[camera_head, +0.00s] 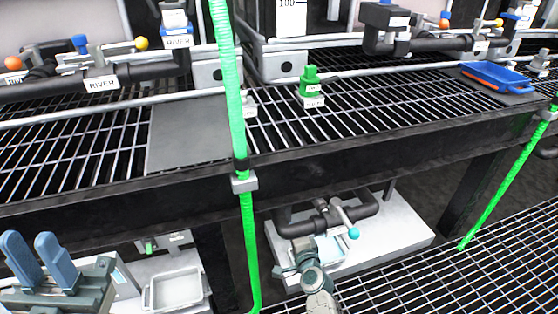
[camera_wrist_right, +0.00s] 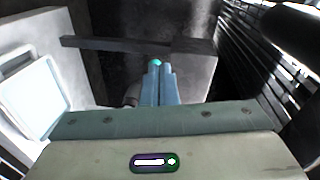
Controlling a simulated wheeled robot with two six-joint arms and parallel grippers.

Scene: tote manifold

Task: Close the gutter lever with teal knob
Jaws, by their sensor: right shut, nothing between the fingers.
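The teal knob (camera_head: 354,233) is at the free end of a short light lever (camera_head: 342,214) on a dark pipe (camera_head: 358,212), low under the shelf in the head view. The lever slants down and right from the pipe. In the right wrist view the knob (camera_wrist_right: 156,62) shows just past my right fingertips; I cannot tell whether they touch. My right gripper (camera_wrist_right: 158,72) is shut and empty, its two blue fingers side by side. My left gripper (camera_head: 31,240) is at the lower left of the head view, its blue fingers apart with nothing between them.
The pipe stands on a white base (camera_head: 402,238) below the dark shelf edge (camera_head: 300,165). A green hose (camera_head: 249,235) hangs left of it, another (camera_head: 497,190) at right. Levers with orange (camera_head: 13,63) and yellow knobs sit above. A grey tray (camera_head: 176,290) lies lower left.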

